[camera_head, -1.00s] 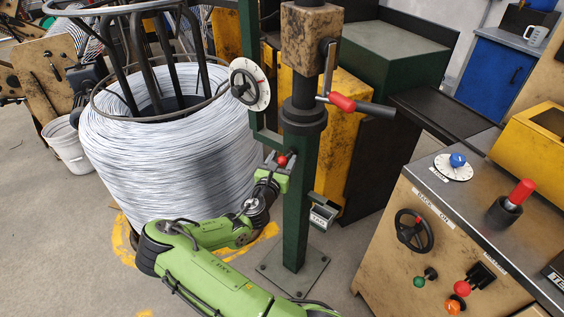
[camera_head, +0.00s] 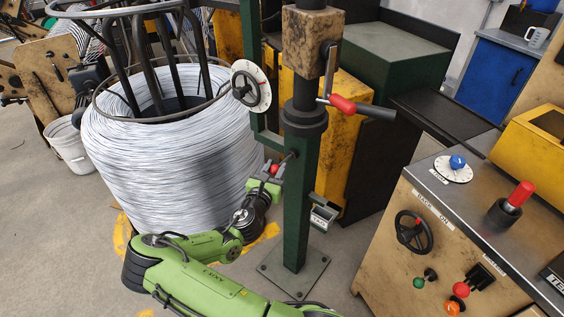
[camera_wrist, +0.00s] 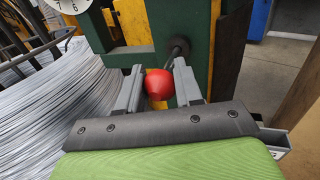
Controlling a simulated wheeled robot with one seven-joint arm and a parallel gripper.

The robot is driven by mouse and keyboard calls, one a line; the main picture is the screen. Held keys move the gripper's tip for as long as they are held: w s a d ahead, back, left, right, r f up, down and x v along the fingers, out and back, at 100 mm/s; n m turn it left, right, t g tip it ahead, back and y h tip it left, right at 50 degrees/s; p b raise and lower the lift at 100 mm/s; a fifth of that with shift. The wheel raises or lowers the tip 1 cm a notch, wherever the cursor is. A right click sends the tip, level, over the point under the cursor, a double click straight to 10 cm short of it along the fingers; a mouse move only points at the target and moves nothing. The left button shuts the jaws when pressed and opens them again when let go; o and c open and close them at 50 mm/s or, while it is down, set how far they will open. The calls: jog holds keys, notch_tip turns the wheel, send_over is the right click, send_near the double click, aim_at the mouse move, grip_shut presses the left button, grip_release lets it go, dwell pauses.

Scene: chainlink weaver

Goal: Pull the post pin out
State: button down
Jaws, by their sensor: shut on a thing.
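The post pin has a red ball knob (camera_head: 274,169) and a thin dark shaft that runs up and right to the green post (camera_head: 299,195). In the wrist view the red knob (camera_wrist: 160,84) sits between the two grey fingers, and the shaft (camera_wrist: 177,50) shows behind it, reaching the post. My gripper (camera_head: 269,178) is shut on the post pin, on the left side of the post and a little apart from it. The shaft's far end is at the post; I cannot tell whether its tip is still inside.
A big coil of grey wire (camera_head: 165,160) stands close left of my arm. A white dial with a handwheel (camera_head: 251,86) is above my gripper. A small labelled holder (camera_head: 323,214) sticks out right of the post. A control console (camera_head: 440,240) stands at the right.

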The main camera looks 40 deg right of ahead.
jog(key=shift+a, duration=0.45)
jog(key=c, duration=1.1)
grip_release()
jog(key=o, duration=0.3)
jog(key=shift+a, duration=0.2)
jog(key=shift+d, duration=0.1)
